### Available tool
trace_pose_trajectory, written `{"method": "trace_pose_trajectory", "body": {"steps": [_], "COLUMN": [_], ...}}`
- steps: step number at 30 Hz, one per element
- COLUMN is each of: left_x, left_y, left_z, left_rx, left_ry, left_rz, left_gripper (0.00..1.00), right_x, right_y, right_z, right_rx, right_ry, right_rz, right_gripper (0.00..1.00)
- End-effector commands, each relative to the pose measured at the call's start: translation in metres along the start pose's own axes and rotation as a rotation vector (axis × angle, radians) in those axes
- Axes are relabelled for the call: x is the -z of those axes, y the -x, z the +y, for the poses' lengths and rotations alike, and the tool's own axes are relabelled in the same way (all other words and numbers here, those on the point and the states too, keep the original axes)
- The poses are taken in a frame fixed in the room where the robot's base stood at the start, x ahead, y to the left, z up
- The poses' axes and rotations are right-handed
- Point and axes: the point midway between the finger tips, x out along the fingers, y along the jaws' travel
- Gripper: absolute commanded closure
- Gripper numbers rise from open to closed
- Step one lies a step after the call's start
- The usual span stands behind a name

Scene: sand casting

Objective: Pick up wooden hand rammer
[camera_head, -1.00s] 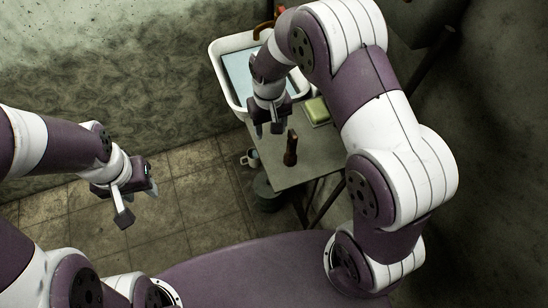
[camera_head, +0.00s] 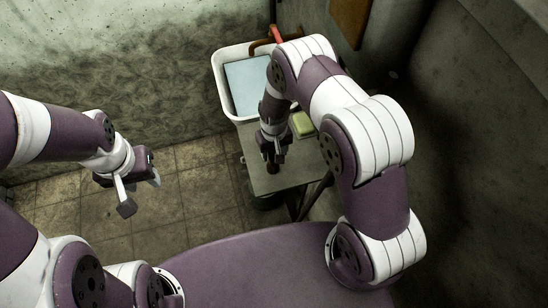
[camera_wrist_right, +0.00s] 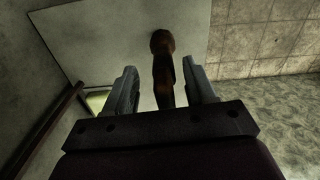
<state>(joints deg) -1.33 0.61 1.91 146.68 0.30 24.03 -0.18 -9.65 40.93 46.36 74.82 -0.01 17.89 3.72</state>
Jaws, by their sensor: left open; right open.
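The wooden hand rammer (camera_wrist_right: 164,68) is dark brown with a rounded knob end. In the right wrist view it lies between the two open fingers of my right gripper (camera_wrist_right: 165,88), with a gap on either side. In the head view my right gripper (camera_head: 273,158) is over the small grey table and largely covers the rammer; only a dark brown bit (camera_head: 272,168) shows below the fingers. Whether the fingers touch it cannot be told. My left gripper (camera_head: 138,190) is open and empty, over the tiled floor at the left, far from the table.
The grey table (camera_head: 285,183) stands by the walls. A white basin (camera_head: 222,78) with pale blue water is behind it, with a red-brown pipe (camera_head: 262,43) above. A green block (camera_head: 302,124) lies on the table right of my right gripper. The tiled floor (camera_head: 190,200) at left is open.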

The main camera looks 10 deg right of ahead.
Motion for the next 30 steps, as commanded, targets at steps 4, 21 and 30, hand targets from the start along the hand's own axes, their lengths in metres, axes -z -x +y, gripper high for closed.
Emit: {"method": "trace_pose_trajectory", "body": {"steps": [4, 21, 30], "left_x": [0.0, -0.001, -0.004], "left_y": [-0.001, -0.004, -0.029], "left_z": [0.0, 0.0, 0.0], "left_rx": [0.0, 0.0, 0.0], "left_ry": [0.0, 0.0, 0.0], "left_rz": [0.0, 0.0, 0.0], "left_gripper": [0.57, 0.57, 0.57], "right_x": [0.0, 0.002, -0.006], "right_y": [0.0, 0.005, 0.048], "right_z": [0.0, 0.0, -0.018], "right_rx": [0.0, 0.0, 0.0], "right_ry": [0.0, 0.0, 0.006], "right_rz": [0.0, 0.002, 0.004], "right_gripper": [0.61, 1.0, 1.0]}}
